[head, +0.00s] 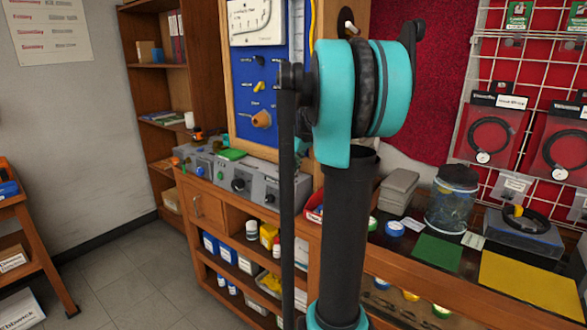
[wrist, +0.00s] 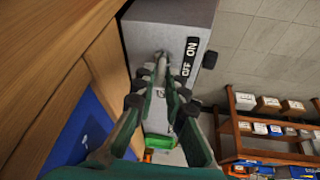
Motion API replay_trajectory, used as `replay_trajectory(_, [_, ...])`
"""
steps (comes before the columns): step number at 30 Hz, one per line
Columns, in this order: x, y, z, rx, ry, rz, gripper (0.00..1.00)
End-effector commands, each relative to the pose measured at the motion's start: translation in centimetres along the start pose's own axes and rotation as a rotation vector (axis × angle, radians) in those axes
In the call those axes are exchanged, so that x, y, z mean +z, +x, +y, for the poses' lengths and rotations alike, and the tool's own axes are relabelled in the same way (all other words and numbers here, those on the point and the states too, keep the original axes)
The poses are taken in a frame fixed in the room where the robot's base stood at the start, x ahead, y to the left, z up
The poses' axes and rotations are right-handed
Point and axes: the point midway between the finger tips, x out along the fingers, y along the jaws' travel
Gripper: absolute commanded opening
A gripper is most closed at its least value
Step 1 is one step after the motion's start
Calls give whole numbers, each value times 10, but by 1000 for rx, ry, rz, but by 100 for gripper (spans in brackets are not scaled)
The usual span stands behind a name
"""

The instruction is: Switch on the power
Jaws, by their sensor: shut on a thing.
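In the wrist view, the power switch box (wrist: 140,30) is a grey housing with a black label (wrist: 190,62) reading OFF and ON. My gripper (wrist: 162,68) reaches over this grey face, with its fingertips close together beside the label. The jaws are shut on the power switch, a small part mostly hidden between the fingertips; whether it points to OFF or ON cannot be told. In the head view, grey units with dark knobs (head: 241,183) stand along the wooden bench. My arm blocks the middle there, and my gripper cannot be made out.
A wooden frame with a blue panel (head: 270,75) stands behind the grey units. A green block (wrist: 187,127) lies past the box in the wrist view. Shelves with bottles and boxes (head: 246,265) are under the bench. Floor (head: 130,270) at the left is clear.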

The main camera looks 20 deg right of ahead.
Motion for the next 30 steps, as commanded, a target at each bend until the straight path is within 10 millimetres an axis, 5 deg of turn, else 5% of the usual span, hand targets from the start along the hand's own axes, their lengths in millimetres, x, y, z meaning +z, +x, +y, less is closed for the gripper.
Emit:
replay_trajectory(14, [4,-2,1,-8,13,70,0])
replay_trajectory(30, [20,-5,5,-64,75,497,0])
